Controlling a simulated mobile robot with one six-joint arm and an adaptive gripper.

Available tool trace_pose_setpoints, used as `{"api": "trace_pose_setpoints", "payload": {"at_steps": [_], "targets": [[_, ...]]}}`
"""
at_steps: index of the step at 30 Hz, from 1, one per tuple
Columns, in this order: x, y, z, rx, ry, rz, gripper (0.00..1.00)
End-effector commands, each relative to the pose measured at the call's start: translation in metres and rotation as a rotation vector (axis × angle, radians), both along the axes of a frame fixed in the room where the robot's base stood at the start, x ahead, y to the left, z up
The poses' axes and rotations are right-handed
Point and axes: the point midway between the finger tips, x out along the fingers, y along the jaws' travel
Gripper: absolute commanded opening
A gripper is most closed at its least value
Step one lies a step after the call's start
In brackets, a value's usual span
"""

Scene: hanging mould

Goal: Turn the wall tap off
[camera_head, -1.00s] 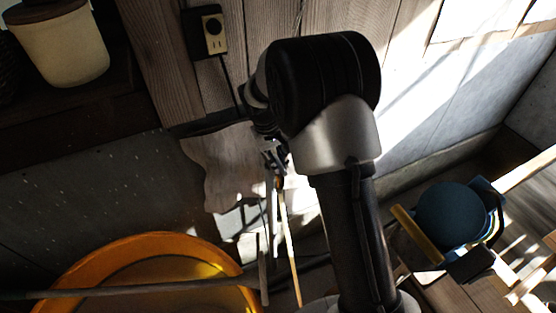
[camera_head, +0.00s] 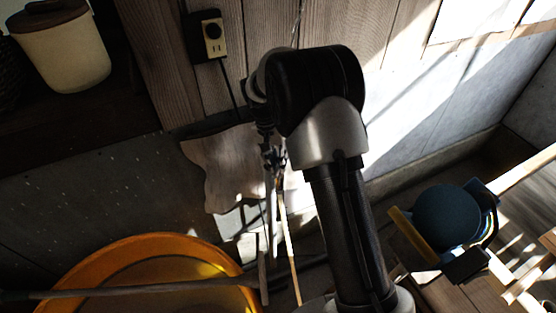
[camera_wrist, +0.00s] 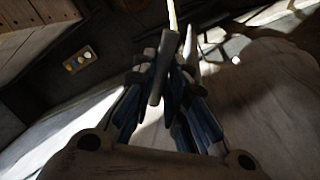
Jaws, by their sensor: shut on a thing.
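My gripper (camera_head: 273,157) points down in front of the wall, left of my arm's large dark joint. In the wrist view its blue-grey fingers (camera_wrist: 165,100) close in around a short, dark grey bar (camera_wrist: 163,70), which looks like the tap's handle. The bar stands upright in the picture between the fingertips. The tap's body and spout cannot be made out; in the head view my arm and the shadow cover that area.
A large orange tub (camera_head: 150,245) stands at the lower left, with a long pole across it. Thin sticks (camera_head: 290,245) stand below my gripper. A blue round object (camera_head: 446,216) is at the right. A wall socket (camera_head: 213,37) and a cream pot (camera_head: 65,50) are at the upper left.

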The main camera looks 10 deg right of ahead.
Motion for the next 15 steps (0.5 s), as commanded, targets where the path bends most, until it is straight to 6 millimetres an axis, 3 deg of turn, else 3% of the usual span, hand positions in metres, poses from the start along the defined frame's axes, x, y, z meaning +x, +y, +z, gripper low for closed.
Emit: {"api": "trace_pose_setpoints", "payload": {"at_steps": [15], "targets": [[-0.0002, -0.0037, 0.0013, 0.000, -0.001, -0.486, 0.00]]}}
